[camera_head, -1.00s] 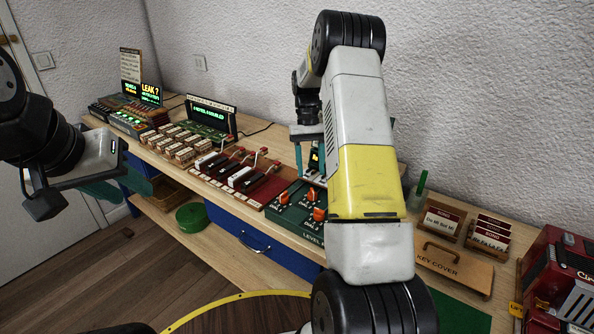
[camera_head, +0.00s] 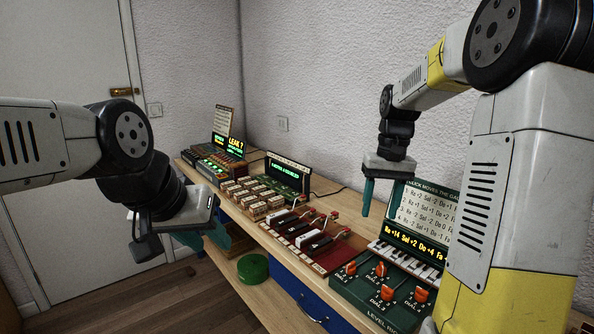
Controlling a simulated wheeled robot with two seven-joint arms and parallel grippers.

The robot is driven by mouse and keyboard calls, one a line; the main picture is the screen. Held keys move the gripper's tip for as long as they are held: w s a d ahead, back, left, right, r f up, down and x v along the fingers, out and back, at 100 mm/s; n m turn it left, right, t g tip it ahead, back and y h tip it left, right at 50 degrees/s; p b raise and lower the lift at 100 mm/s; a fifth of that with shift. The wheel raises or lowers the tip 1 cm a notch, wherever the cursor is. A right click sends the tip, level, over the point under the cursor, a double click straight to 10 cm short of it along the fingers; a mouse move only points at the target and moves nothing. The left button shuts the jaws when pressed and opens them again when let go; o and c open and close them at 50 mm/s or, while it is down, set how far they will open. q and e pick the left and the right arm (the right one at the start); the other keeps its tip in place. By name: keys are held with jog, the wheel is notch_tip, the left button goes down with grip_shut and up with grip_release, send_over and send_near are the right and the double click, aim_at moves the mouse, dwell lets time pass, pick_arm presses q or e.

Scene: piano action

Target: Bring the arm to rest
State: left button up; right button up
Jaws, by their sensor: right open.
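My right gripper (camera_head: 384,190) hangs fingers-down in front of the wall, above the bench and behind the dial panel. It is open and nothing shows between its teal fingers. My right arm reaches in from the right edge and covers the bench's right end. My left gripper (camera_head: 198,238) is at the left, in front of the bench's near edge, partly hidden by its own wrist. I cannot tell whether its jaws are open or shut.
The bench carries a green dial panel (camera_head: 362,288) with orange knobs, a lit note board (camera_head: 425,215), a red board of levers (camera_head: 328,262), wooden blocks (camera_head: 262,207) and a small display (camera_head: 288,176). A green round object (camera_head: 253,267) lies on the lower shelf.

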jog(key=s+a+r+t, duration=0.2)
jog(key=s+a+t, duration=0.1)
jog(key=s, duration=0.6)
jog(key=s+a+r+n+t+y, duration=0.1)
jog(key=s+a+r+t, duration=0.1)
jog(key=s, duration=0.8)
jog(key=shift+a+r+t, duration=0.3)
jog(key=shift+a+t, duration=0.4)
jog(key=shift+a, duration=0.15)
jog(key=shift+w, duration=0.1)
